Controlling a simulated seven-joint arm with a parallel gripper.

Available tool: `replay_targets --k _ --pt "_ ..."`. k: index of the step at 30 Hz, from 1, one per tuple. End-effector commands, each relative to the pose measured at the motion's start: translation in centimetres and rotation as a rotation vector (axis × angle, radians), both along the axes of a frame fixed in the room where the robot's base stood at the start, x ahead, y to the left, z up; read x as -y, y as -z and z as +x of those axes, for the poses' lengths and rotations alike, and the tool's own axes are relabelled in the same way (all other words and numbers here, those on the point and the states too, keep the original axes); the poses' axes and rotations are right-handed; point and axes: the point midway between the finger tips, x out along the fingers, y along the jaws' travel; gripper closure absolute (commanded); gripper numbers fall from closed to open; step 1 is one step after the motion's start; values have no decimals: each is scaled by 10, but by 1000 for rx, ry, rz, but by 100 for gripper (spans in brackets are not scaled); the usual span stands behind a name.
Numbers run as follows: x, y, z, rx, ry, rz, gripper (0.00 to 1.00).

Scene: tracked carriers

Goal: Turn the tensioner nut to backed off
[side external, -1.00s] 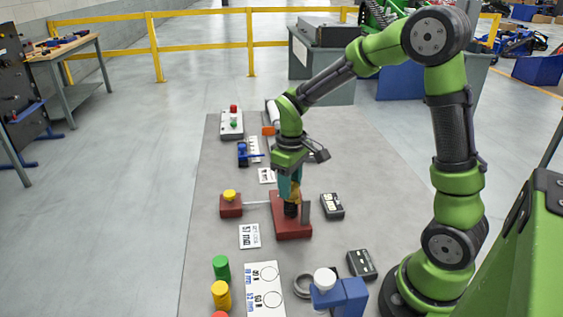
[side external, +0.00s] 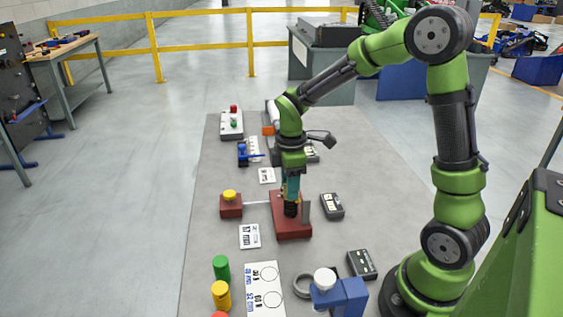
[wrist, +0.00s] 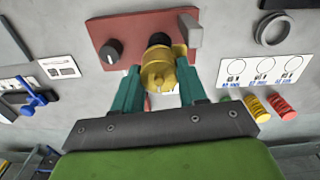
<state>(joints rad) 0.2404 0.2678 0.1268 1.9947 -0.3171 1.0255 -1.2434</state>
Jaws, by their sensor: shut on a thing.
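The brass-yellow tensioner nut (wrist: 157,72) sits on a dark threaded part (wrist: 158,40) above a dark red base block (wrist: 118,30). The teal fingers of my gripper (wrist: 160,84) are on either side of the nut and shut on it. In the side external view my gripper (side external: 291,198) points down over the red base block (side external: 292,231), and its fingers hide most of the nut. A grey upright bracket (side external: 306,210) stands on the block beside the nut; it also shows in the wrist view (wrist: 189,30). A black knob (wrist: 111,51) is on the block.
A smaller red block with a yellow knob (side external: 229,195) stands to the left, joined by a thin rod. A black box (side external: 332,206) is close on the right. Coloured cylinders (side external: 221,295), a blue fixture (side external: 346,298) and a blue-handled part (side external: 244,154) are farther off.

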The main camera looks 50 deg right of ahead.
Motion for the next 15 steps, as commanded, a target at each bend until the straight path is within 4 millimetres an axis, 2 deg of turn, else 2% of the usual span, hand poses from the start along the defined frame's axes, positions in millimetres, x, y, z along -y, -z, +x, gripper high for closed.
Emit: replay_targets --k 1,15 --pt "2 6 -3 -10 -20 -2 89" --pt "2 6 -3 -11 -74 -3 89"
